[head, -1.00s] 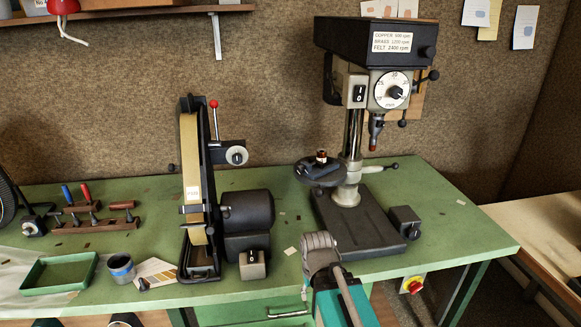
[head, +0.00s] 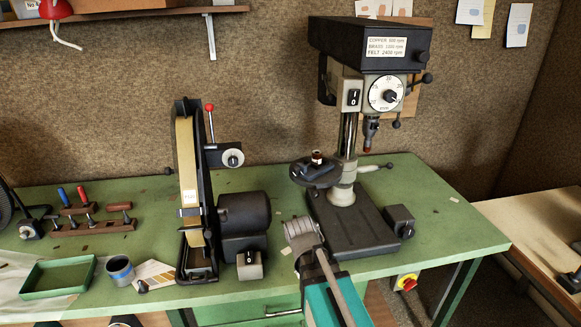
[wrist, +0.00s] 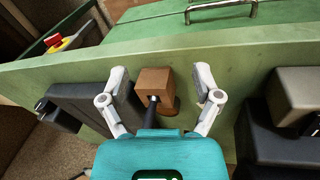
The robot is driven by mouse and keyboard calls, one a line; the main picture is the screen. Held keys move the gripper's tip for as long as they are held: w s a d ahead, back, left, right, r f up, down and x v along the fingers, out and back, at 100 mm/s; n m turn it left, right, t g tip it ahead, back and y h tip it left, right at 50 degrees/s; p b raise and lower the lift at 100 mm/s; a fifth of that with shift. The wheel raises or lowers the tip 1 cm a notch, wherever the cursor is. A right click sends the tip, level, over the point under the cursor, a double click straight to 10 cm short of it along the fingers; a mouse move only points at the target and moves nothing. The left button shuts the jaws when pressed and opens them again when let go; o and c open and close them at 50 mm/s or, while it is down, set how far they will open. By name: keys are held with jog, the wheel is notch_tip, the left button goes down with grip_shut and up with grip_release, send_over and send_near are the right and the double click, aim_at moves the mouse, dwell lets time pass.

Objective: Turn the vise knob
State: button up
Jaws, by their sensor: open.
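A small dark vise sits on the drill press's round table (head: 308,178) in the head view, with a reddish-brown piece upright on it. I cannot clearly pick out its knob. My gripper shows in the wrist view (wrist: 160,92), its two light grey fingers spread open. A brown wooden block (wrist: 155,80) and a dark rod with a pale tip show between the fingers; I cannot tell whether anything touches them. In the head view my arm reaches over the front of the bench, left of the drill press base and below the vise, and my fingertips are hard to make out.
The drill press (head: 368,45) stands at the right, its head above the round table. A red stop button (head: 408,283) is on the bench front.

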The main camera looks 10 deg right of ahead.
jog(key=w+a+r+m+t+h+p, duration=0.3)
jog(key=w+r+m+h+p, duration=0.3)
jog(key=w+r, duration=0.5)
jog(key=m+t+h+p, duration=0.3)
jog(key=t+p, duration=0.1)
jog(key=p, duration=0.3)
send_near(293, 172)
jog(key=v, duration=0.4)
jog(key=shift+r, duration=0.15)
jog(key=shift+d, duration=0.1)
jog(key=b+x, duration=0.5)
jog(key=x, duration=0.7)
jog(key=shift+x, duration=0.85)
grip_shut()
